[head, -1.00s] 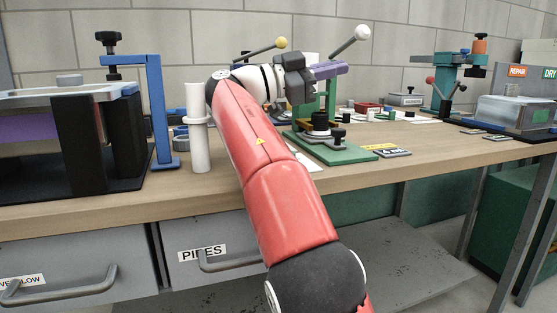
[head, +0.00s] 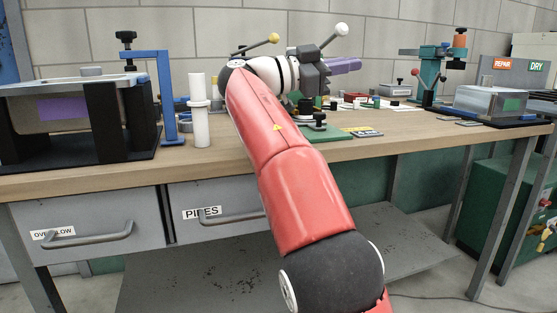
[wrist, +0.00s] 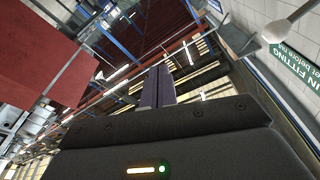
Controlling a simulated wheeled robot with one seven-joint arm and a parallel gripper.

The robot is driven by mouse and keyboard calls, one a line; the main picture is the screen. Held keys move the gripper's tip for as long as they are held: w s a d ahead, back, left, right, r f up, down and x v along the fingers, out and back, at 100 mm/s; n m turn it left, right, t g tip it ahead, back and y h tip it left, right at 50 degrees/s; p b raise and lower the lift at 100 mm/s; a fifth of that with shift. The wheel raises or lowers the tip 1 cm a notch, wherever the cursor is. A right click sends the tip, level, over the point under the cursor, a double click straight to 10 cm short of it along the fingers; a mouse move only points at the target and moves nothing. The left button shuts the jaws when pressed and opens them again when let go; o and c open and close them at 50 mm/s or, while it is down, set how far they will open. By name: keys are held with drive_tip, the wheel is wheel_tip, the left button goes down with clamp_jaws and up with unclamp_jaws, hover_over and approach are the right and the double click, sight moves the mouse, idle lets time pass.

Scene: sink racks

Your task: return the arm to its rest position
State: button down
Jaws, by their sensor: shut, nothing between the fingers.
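My red arm (head: 298,190) reaches up and over the bench in the head view, with its wrist bent to the right. My gripper (head: 356,65) is at its end, above the bench and empty. Its purple fingers point right and lie together. In the wrist view the closed fingers (wrist: 157,87) point up the picture with nothing between them. That view looks toward the ceiling beams.
The wooden bench (head: 215,160) carries a tank (head: 20,90), a blue bracket (head: 170,95) and a white cylinder (head: 199,115) left of my arm. White-knobbed (head: 341,30) and yellow-knobbed (head: 274,38) levers rise close to my wrist.

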drive_tip(key=s+d+f+n+t+y+p, duration=0.1)
drive_tip(key=d+f+n+y+p, duration=0.1)
drive_tip(key=d+f+n+y, duration=0.4)
drive_tip(key=s+d+f+n+y+p, duration=0.35)
drive_tip(key=s+d+f+n, duration=0.2)
drive_tip(key=s+n, duration=0.2)
drive_tip(key=s+a+f+n+y+p, duration=0.2)
drive_tip(key=s+a+f+n+y, duration=0.1)
drive_tip(key=s+f, duration=0.7)
drive_tip(key=s+a+f+n+y+p, duration=0.2)
drive_tip(key=s+a+f+y, duration=0.4)
drive_tip(key=s+f, duration=0.3)
drive_tip(key=shift+s+f+n+y, duration=0.35)
drive_tip(key=shift+s+n, duration=0.3)
drive_tip(key=shift+s, duration=0.5)
drive_tip(key=shift+r, duration=0.1)
